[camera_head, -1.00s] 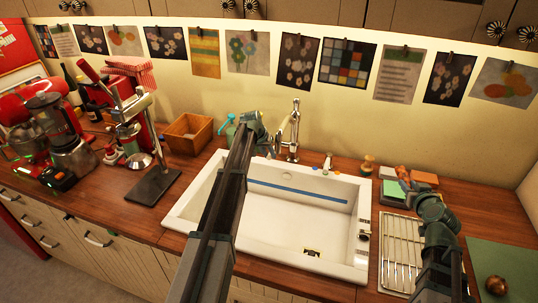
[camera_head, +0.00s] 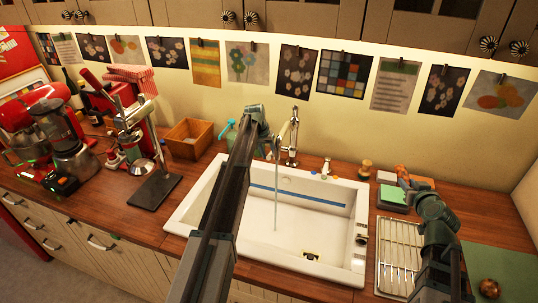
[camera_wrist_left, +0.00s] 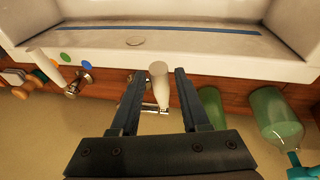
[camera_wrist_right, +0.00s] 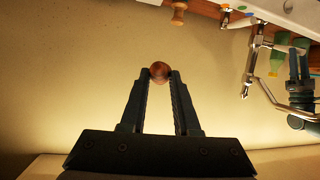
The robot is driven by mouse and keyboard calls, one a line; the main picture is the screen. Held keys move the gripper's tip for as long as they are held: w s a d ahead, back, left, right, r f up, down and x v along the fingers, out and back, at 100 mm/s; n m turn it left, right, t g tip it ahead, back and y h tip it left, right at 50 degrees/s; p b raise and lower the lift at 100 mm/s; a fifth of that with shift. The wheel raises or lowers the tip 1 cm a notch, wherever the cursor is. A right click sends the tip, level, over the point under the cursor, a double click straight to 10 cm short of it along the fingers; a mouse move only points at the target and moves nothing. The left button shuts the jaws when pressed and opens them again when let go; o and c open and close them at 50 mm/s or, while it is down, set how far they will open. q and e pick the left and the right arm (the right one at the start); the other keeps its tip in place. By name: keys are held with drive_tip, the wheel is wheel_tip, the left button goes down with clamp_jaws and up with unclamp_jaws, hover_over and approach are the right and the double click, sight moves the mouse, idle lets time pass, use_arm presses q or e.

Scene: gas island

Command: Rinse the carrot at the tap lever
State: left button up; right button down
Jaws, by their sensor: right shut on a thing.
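The tap (camera_head: 293,140) stands behind the white sink (camera_head: 325,235), and a thin water stream (camera_head: 276,210) falls into the basin. My left gripper (camera_head: 268,148) is beside the tap. In the left wrist view my left gripper (camera_wrist_left: 158,78) is open, with a pale tap lever (camera_wrist_left: 159,74) showing between its fingers; I cannot tell whether they touch. My right gripper (camera_head: 408,182) is shut on the orange carrot (camera_head: 402,171), right of the sink and apart from the water. In the right wrist view the carrot's round end (camera_wrist_right: 159,71) shows between the fingertips.
A smaller pale-handled fitting (camera_head: 326,166) stands right of the tap. Sponges (camera_head: 393,194) and a drying rack (camera_head: 400,245) lie right of the sink. A green bottle (camera_wrist_left: 272,120) stands near the tap. A wooden box (camera_head: 188,138) and a press stand at left.

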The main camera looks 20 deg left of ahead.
use_arm(q)
drive_tip(key=shift+o, duration=0.5)
drive_tip(key=shift+r, duration=0.1)
drive_tip(key=p+v, duration=1.1)
drive_tip(key=v, duration=0.1)
use_arm(e)
wheel_tip(320, 180, up, 12)
drive_tip(key=shift+f, duration=0.25)
